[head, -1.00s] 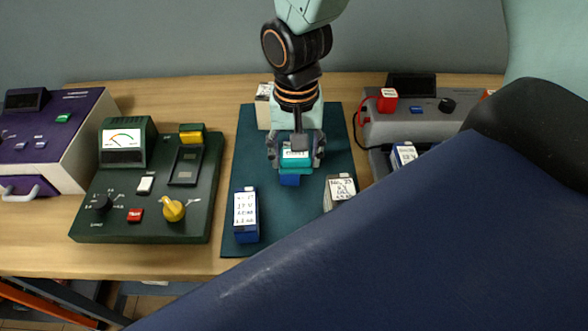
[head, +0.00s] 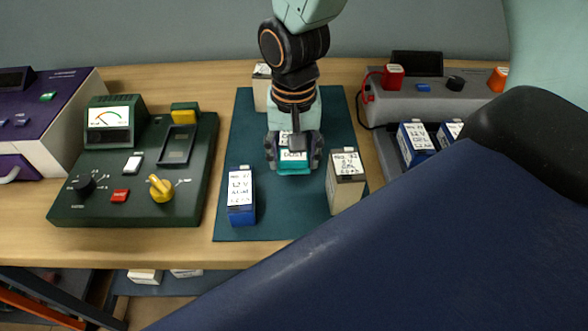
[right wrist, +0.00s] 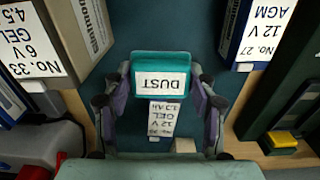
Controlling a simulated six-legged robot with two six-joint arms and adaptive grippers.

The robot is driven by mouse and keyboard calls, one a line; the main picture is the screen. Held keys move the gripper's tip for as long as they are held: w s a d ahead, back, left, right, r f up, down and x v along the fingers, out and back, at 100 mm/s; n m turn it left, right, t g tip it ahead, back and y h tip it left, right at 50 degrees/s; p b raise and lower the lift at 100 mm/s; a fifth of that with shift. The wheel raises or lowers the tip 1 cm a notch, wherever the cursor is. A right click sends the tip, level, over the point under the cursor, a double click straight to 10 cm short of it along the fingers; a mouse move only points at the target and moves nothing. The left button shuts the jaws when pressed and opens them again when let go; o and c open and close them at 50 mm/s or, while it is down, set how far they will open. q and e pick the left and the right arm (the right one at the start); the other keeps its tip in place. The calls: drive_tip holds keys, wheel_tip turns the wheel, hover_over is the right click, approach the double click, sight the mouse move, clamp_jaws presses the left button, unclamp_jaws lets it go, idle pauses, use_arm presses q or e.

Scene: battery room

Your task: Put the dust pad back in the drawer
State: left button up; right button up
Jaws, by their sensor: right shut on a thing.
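The dust pad (head: 293,168) is a teal block with a white DUST label, above the dark green mat (head: 270,221). My right gripper (head: 293,158) is shut on it, a finger at each side. In the right wrist view the pad (right wrist: 162,66) sits between the fingers (right wrist: 162,85). A labelled 12 V GEL battery (right wrist: 163,119) shows just behind it, mostly hidden. At the far left is a purple unit (head: 68,98) with a pale drawer handle (head: 9,175); the frame edge cuts it off, so I cannot tell whether the drawer is open. My left gripper is not in view.
A blue battery (head: 241,198) and a cream battery (head: 346,184) flank the pad; another cream battery (head: 261,88) stands behind. A green tester (head: 135,185) lies between mat and purple unit. A grey charger (head: 437,103) and blue batteries (head: 415,141) stand right. My arm covers the lower right.

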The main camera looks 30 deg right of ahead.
sight(294, 166)
drive_tip(key=f+b, duration=0.1)
drive_tip(key=f, duration=0.1)
drive_tip(key=f+b, duration=0.1)
drive_tip(key=shift+w+d+f+b, duration=0.3)
drive_tip(key=shift+w+f+b, duration=0.05)
drive_tip(key=shift+w+f, duration=0.05)
drive_tip(key=shift+s, duration=0.1)
drive_tip(key=shift+s+a+r, duration=0.2)
drive_tip(key=shift+s+a, duration=0.05)
drive_tip(key=shift+w+d+f, duration=0.2)
drive_tip(key=shift+w+f, duration=0.05)
drive_tip(key=shift+f, duration=0.05)
drive_tip(key=o, duration=1.6)
drive_tip(key=shift+s+a+r, duration=0.15)
drive_tip(key=shift+s+r, duration=0.05)
drive_tip(key=shift+c, duration=0.2)
drive_tip(key=shift+w+f, duration=0.1)
drive_tip(key=shift+w, duration=0.1)
